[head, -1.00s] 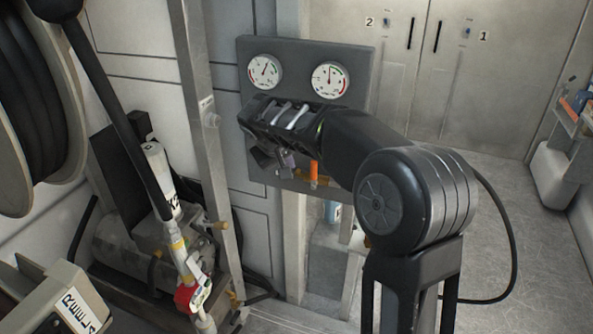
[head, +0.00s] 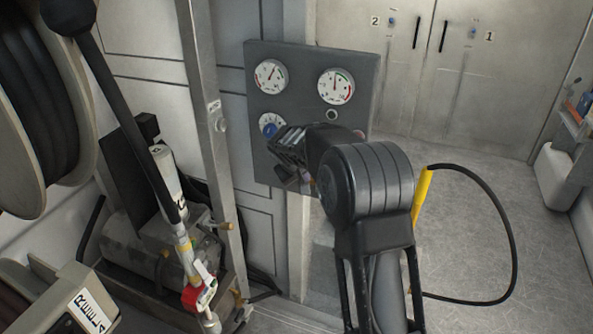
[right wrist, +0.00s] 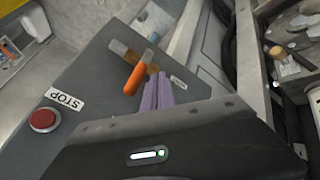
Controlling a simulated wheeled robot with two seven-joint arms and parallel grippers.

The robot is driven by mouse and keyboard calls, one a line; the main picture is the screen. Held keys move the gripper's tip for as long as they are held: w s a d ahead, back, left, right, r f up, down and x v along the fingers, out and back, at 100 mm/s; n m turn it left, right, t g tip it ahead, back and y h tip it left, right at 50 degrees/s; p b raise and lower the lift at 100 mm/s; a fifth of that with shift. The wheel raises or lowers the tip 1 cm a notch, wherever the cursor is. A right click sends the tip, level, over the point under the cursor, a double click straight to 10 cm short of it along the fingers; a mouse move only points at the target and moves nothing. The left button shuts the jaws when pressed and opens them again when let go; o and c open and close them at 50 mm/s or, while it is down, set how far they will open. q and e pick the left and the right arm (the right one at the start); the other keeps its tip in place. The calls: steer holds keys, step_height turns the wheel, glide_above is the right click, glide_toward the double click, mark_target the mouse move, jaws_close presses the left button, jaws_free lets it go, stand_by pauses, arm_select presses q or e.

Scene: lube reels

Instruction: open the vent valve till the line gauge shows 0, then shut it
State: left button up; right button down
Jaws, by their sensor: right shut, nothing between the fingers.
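The grey panel (head: 350,58) carries two round gauges, a left one (head: 271,76) and a right one (head: 336,86). Both needles point roughly upward; the numbers are too small to read. In the right wrist view an orange-handled valve lever (right wrist: 136,79) stands out from the panel beside a small label I cannot read. My right gripper (head: 288,158) is in front of the panel's lower part, hiding the lever in the head view. Its purple fingers (right wrist: 158,92) are shut and empty, just beside the orange handle; touching or apart I cannot tell. My left gripper is not in view.
A blue dial (head: 268,126) is left of my gripper. A red button (right wrist: 43,120) marked STOP shows in the wrist view. A metal post (head: 215,150) and a pump (head: 140,245) stand left of the panel. The floor (head: 480,200) at right is mostly clear.

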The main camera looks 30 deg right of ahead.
steer(key=shift+d, duration=1.1)
steer(key=shift+s, duration=0.1)
steer(key=shift+s+d+b, duration=0.1)
steer(key=shift+s+b, duration=0.05)
steer(key=shift+b, duration=0.15)
